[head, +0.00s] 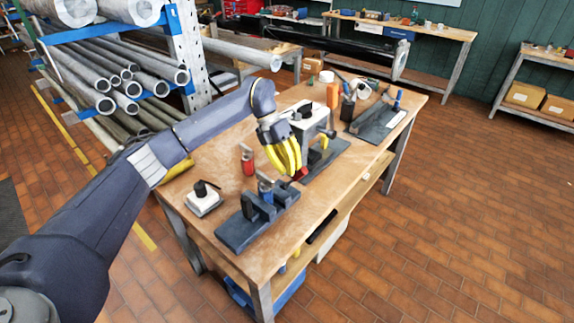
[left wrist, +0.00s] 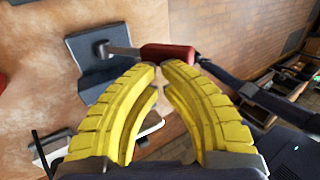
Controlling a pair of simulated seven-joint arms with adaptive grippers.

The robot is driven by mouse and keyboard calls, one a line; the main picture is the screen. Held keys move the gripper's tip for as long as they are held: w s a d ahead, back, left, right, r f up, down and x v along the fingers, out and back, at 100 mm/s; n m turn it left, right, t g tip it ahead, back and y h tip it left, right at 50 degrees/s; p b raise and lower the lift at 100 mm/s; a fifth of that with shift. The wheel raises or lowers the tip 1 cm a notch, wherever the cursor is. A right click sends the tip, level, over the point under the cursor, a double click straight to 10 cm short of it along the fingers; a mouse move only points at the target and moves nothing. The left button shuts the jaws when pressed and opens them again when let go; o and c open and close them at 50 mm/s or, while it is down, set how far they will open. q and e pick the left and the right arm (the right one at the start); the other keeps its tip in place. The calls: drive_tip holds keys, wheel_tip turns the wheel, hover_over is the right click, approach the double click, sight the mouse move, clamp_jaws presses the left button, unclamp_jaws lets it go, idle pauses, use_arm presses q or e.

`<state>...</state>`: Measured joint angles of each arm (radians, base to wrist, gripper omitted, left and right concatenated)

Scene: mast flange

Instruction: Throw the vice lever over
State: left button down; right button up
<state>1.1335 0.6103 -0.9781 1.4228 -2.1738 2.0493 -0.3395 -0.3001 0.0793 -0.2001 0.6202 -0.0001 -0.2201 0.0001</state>
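The vice lever shows in the left wrist view as a short metal shaft (left wrist: 122,51) ending in a red handle (left wrist: 168,52). The shaft comes from a dark grey block (left wrist: 85,48). In the head view a bit of the red handle (head: 301,173) shows just under my left gripper (head: 290,172). In the left wrist view the yellow fingers of my left gripper (left wrist: 158,68) have their tips nearly together, right at the red handle, which lies across just beyond them. I see nothing held between them; whether the tips touch the handle I cannot tell. My right gripper is not in view.
A dark vice-like fixture (head: 258,215) stands on the wooden bench (head: 215,150) in front, beside a small white box (head: 203,200) and a red bottle (head: 248,160). A white-and-grey device (head: 310,125) stands behind the gripper. A pipe rack (head: 185,50) is at left.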

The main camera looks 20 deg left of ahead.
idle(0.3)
use_arm(q)
drive_tip(key=shift+s+d+f+t+y, duration=0.15)
drive_tip(key=shift+s+d+f+y, duration=0.15)
drive_tip(key=shift+d+f+y, duration=0.35)
drive_tip(key=shift+s+d+f+t+y, duration=0.2)
drive_tip(key=shift+s+d+f, duration=0.2)
drive_tip(key=shift+d, duration=0.5)
drive_tip(key=shift+s+d+f+t+y, duration=0.15)
drive_tip(key=shift+s+d+f+y, duration=0.1)
drive_tip(key=shift+d+f+y, duration=0.4)
drive_tip(key=shift+r, duration=0.2)
